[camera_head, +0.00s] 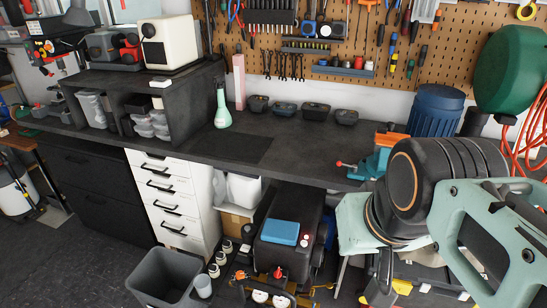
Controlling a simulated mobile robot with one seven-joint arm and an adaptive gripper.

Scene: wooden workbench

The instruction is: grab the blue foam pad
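The blue foam pad (281,232) is a small flat blue block with rounded corners. It lies flat on top of a black box (305,207) below the front edge of the workbench, right of the white drawers. Its top looks uncovered. My arm fills the right foreground with dark round joints and pale green links, to the right of the pad and apart from it. I cannot make out my gripper or its fingers in this view.
The dark workbench (292,148) overhangs behind the pad. White drawers (174,199) and a grey bin (165,278) stand to the left. Cups and tools crowd the floor in front of the black box.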

